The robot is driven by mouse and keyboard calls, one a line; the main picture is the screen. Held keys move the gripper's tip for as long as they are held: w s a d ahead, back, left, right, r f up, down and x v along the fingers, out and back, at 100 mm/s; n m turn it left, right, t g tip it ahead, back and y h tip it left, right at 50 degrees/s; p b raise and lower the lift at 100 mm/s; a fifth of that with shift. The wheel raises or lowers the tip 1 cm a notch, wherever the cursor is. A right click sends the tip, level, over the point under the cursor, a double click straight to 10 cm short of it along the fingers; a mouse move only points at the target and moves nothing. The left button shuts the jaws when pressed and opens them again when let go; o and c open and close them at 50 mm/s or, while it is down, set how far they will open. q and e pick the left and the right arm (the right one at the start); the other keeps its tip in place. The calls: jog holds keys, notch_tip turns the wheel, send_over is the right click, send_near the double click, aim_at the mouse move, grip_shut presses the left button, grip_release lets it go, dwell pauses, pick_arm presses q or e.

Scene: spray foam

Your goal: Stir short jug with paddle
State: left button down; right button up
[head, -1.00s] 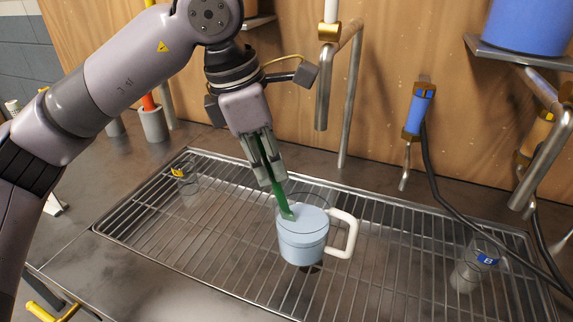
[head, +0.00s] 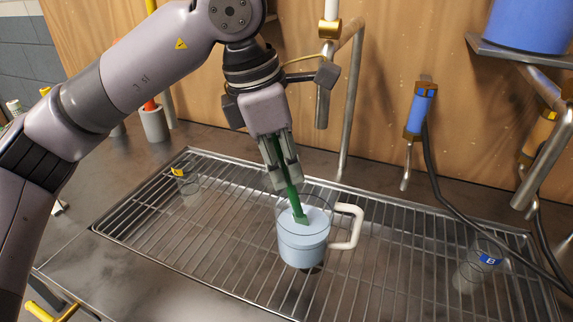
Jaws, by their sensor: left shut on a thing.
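The short jug (head: 303,247) is a clear jug with a white handle on its right side. It stands upright on the metal grate and holds pale blue contents. The green paddle (head: 297,203) hangs down from my left gripper (head: 284,179), with its lower end inside the jug at the surface of the contents. My left gripper is shut on the paddle, above the jug. How far the paddle's tip reaches under the surface cannot be told. My right gripper is not in view.
The grate (head: 240,234) has bare room around the jug. A clear beaker with a yellow label (head: 186,182) stands at its left, and one with a blue label (head: 474,270) at its right. Metal pipes (head: 348,110) and a blue-handled nozzle (head: 420,108) are behind.

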pick_arm(q)
jog(key=shift+r, duration=0.1)
jog(key=shift+w+d+p+v, duration=0.1)
jog(key=shift+d+p+v, duration=0.1)
jog(key=shift+p+v, duration=0.55)
jog(key=shift+w+d+p+v, duration=0.15)
jog(key=shift+p+v, duration=0.45)
jog(key=shift+v, duration=0.35)
jog(key=shift+d+p+v, duration=0.2)
jog(key=shift+p+v, duration=0.45)
jog(key=shift+v, duration=0.25)
jog(key=p+v, duration=0.1)
jog(key=v, duration=0.1)
jog(key=d+p+v, duration=0.1)
jog(key=p+v, duration=0.3)
jog(key=shift+w+d+r, duration=0.1)
jog(key=shift+w+r, duration=0.25)
jog(key=shift+r, duration=0.6)
